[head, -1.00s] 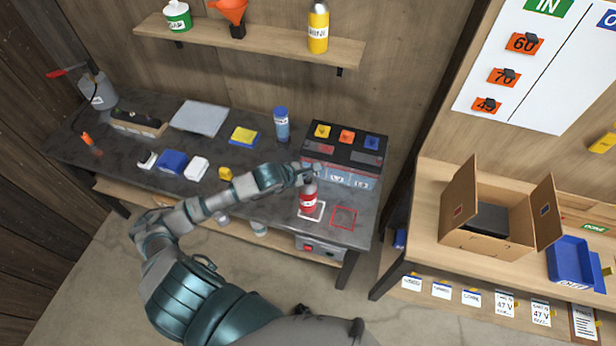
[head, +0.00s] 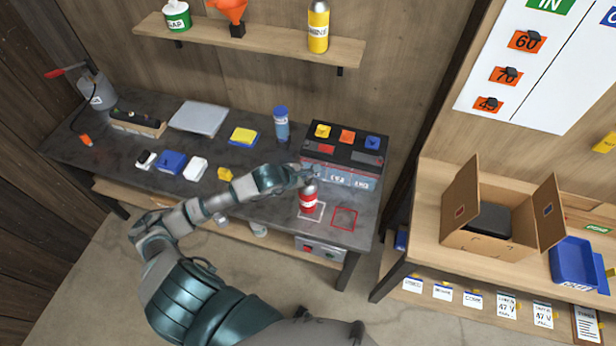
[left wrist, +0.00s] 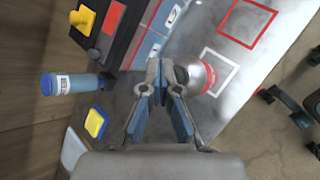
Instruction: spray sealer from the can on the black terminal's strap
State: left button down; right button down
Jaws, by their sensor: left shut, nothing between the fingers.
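The red can (head: 309,202) with a silver top stands upright on the white square outline near the bench's front edge. In the left wrist view the can (left wrist: 198,76) is seen from above, just right of the fingers. My left gripper (head: 308,178) is shut and empty beside the can's top; I cannot tell whether they touch. Its fingers also show in the left wrist view (left wrist: 162,80). The battery (head: 340,176) stands behind, with yellow, orange and blue caps on its dark top. I cannot make out the black terminal's strap. My right gripper is out of view.
A red square outline (head: 345,218) right of the can is empty. A blue bottle (head: 281,127) stands left of the battery. Sponges, small blocks and a grey canister (head: 97,94) occupy the bench's left. An open cardboard box (head: 480,242) sits on the right-hand table.

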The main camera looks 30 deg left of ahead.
pick_arm(q)
jog(key=shift+r, duration=0.5)
jog(key=shift+r+p, duration=1.5)
jog(key=shift+r, duration=1.55)
jog(key=shift+f, duration=0.1)
